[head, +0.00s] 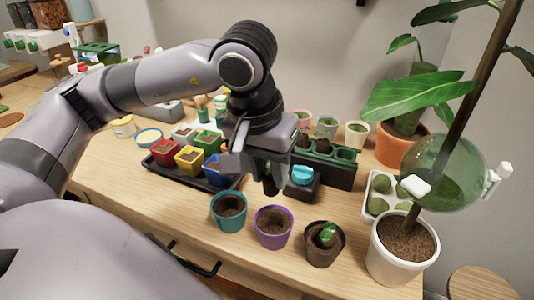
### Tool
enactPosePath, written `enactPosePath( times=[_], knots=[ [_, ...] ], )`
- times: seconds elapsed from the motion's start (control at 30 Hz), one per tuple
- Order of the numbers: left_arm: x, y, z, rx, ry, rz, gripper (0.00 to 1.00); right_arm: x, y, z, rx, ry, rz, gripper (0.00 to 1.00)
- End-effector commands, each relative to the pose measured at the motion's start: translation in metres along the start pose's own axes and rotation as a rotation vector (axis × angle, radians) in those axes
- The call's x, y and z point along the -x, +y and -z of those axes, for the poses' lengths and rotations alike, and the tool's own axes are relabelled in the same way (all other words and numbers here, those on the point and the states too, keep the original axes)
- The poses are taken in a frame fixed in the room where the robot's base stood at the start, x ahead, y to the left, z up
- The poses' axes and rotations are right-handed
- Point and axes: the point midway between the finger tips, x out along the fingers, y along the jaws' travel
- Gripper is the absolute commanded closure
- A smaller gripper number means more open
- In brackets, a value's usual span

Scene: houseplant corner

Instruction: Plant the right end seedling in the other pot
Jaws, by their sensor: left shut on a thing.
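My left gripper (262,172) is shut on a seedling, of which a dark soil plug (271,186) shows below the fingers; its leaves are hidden. It is above and behind the purple pot (273,228). The purple pot holds bare soil, as does the teal pot (229,211) to its left. The dark brown pot (322,244) to the right has a small green plant in it. The dark green seedling tray (338,172) stands behind the gripper, partly hidden by it. My right gripper is not in view.
A black tray with small coloured pots (190,159) lies left of the gripper. A black box with a turquoise top (302,178) is close on its right. A large white pot with a stake (402,248) and a leafy plant in terracotta (402,147) stand right. The front left table is clear.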

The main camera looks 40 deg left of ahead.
Motion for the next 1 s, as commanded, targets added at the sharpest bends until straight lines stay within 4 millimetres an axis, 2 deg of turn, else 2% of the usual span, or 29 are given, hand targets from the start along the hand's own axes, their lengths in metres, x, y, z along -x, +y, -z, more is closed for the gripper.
enactPosePath(
  times=[0.37, 0.9, 1.0],
  knots=[
    [-0.009, 0.002, -0.007, -0.073, 0.001, -0.017, 0.97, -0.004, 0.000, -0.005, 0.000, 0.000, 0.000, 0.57],
    [-0.058, -0.001, -0.017, -0.071, 0.000, -0.016, 0.97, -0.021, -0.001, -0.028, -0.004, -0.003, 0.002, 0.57],
    [-0.054, -0.001, -0.016, -0.071, 0.001, -0.017, 0.97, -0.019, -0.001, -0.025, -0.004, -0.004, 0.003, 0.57]
  ],
)
